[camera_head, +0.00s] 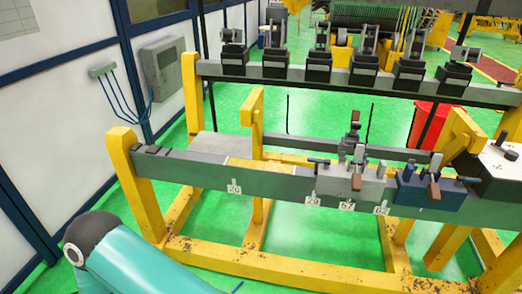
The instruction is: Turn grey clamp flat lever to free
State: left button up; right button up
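The grey clamp (328,185) sits on the long grey rail of the yellow frame, right of the picture's middle. It carries several small grey upright pins and a brown-tipped piece (356,182) at its front right. Short dark handles stick out at its top left. I cannot tell for sure which part is the flat lever, or its exact position. Neither of my grippers is in view. Only a teal and dark link of my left arm shows at the lower left, well apart from the clamp.
A blue clamp (408,191) with a brown handle (434,188) sits just right of the grey one. The rail (270,184) is mostly bare to the left. A rear beam (300,76) bears several black clamps. A red bin (428,122) stands behind. A wall is at left.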

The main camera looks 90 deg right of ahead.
aim_at(326, 162)
jog(key=u, duration=1.1)
jog(key=i, duration=0.2)
jog(key=z, duration=2.6)
jog(key=i, duration=0.15)
jog(key=z, duration=2.1)
jog(key=k, duration=0.45)
jog(key=z, duration=0.4)
jog(key=i, duration=1.55)
jog(key=u, duration=0.35)
